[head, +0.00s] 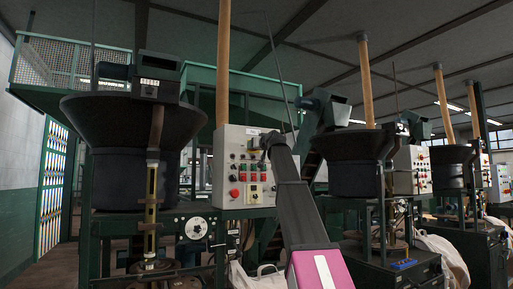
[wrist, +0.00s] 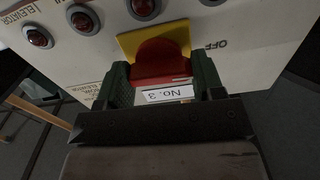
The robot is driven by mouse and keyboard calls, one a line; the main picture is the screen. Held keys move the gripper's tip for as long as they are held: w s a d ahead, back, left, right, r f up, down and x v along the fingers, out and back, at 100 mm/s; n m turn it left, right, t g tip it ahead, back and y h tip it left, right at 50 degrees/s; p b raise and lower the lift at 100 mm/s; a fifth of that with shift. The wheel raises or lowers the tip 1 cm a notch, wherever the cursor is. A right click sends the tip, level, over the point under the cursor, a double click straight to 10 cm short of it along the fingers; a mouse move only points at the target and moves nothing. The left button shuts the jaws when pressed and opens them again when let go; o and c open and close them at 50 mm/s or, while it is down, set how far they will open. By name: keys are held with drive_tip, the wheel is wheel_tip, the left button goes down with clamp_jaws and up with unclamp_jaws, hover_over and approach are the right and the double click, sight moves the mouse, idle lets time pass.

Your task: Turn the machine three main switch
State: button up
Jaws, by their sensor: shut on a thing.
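The main switch has a red knob (wrist: 158,58) on a yellow plate (wrist: 128,42). In the wrist view it sits on a pale control panel (wrist: 215,22). My gripper (wrist: 162,76) has one dark green finger on each side of the red knob and is shut on it. A white label reading "No. 3" (wrist: 168,94) shows upside down between the fingers. "OFF" is printed on the panel to the right of the yellow plate. In the head view my gripper (head: 268,140) is at the upper right of the grey control box (head: 230,145); my arm hides part of the box, and the gripped knob cannot be made out.
Red lamps (wrist: 84,18) line the panel beside the switch. Large black hoppers (head: 130,125) stand left and right of the control box. Green frames and wooden-coloured pipes (head: 223,60) surround the machines.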

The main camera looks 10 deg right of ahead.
drive_tip(key=shift+f+n, duration=0.1)
drive_tip(key=shift+n, duration=0.3)
drive_tip(key=o, duration=0.9)
